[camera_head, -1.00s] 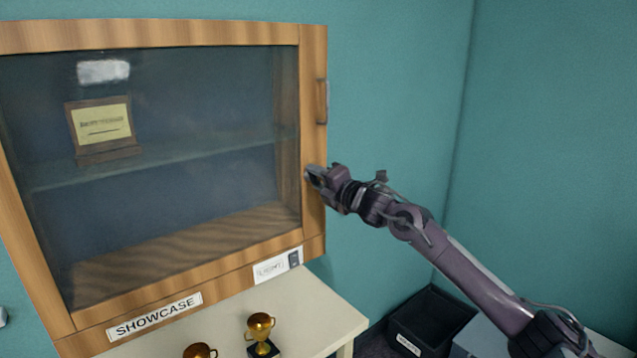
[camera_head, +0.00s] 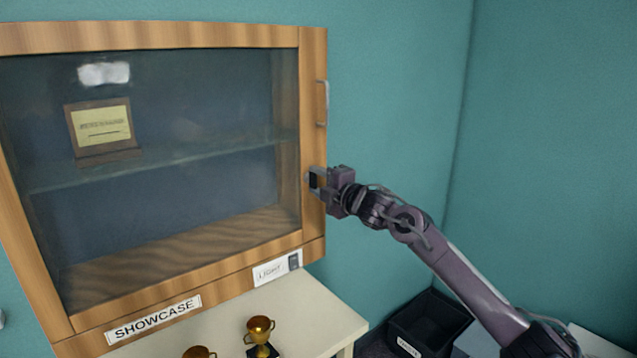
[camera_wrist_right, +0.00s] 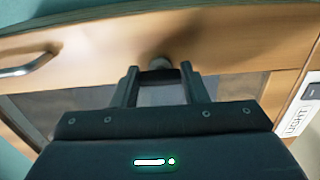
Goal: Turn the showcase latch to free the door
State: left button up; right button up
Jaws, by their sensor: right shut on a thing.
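The showcase (camera_head: 313,60) is a wooden-framed cabinet with a glass front on the teal wall, and its door looks closed. The latch is a small grey knob (camera_wrist_right: 160,64) on the door's right frame, low down. It shows between my fingers in the right wrist view and is mostly hidden by my gripper in the head view. My right gripper (camera_head: 312,182) is at the latch with its fingers on either side, shut on it; the right wrist view also shows the gripper (camera_wrist_right: 159,72). My left gripper is not in view.
A metal door handle (camera_head: 322,103) stands above the latch. Below are a light switch panel (camera_head: 277,268) and a pale table (camera_head: 325,318) with gold trophies (camera_head: 260,330). A black crate (camera_head: 430,318) sits at lower right. The wall right of the showcase is clear.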

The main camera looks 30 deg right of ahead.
jog(key=o, duration=1)
jog(key=s+b, duration=0.1)
jog(key=s, duration=0.1)
jog(key=s+b, duration=0.1)
jog(key=s, duration=0.2)
jog(key=s+b, duration=0.2)
jog(key=shift+s+d, duration=0.35)
jog(key=shift+s, duration=0.05)
jog(key=shift+f, duration=0.1)
